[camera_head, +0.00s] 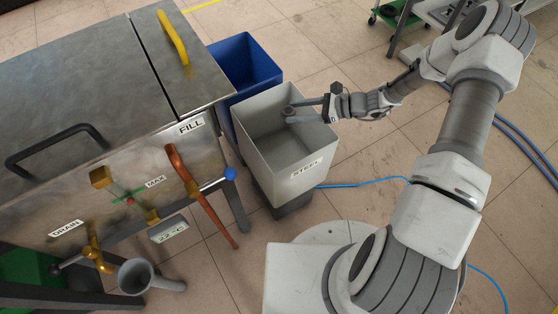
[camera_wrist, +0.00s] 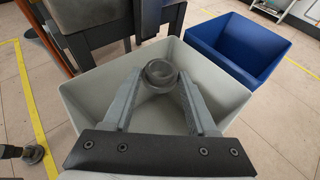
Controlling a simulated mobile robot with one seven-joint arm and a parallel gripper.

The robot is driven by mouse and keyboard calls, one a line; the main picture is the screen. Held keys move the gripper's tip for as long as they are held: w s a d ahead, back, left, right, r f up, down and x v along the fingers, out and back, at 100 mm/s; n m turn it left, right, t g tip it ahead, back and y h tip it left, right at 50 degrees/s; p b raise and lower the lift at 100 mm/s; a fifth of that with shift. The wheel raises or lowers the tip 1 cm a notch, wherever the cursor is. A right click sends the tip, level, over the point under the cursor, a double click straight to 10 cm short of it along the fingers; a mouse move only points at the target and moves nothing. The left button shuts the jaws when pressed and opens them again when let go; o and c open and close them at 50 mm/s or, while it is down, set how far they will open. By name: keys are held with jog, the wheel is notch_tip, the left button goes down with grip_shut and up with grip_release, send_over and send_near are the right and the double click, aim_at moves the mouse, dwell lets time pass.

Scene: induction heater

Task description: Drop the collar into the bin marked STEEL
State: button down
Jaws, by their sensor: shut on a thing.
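The collar (camera_wrist: 161,74) is a small dark grey ring, held between the fingertips of my gripper (camera_wrist: 160,84) in the wrist view. In the head view the collar (camera_head: 289,111) shows at the tips of my gripper (camera_head: 292,109), over the light grey bin (camera_head: 296,174) marked STEEL. The grey bin also fills the middle of the wrist view (camera_wrist: 88,103), with its walls around my fingers and the collar. I cannot tell the collar's exact height over the bin floor.
A blue bin (camera_head: 246,66) stands right behind the grey bin. A metal tank (camera_head: 80,90) with a FILL label, copper pipe (camera_head: 196,190) and valves is at the left. A blue hose (camera_head: 365,181) lies on the tiled floor at the right.

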jog(key=shift+c, duration=0.6)
grip_release()
jog(key=p+v, duration=0.3)
jog(key=v, duration=1.4)
jog(key=shift+d, duration=0.15)
jog(key=shift+s+r, duration=0.1)
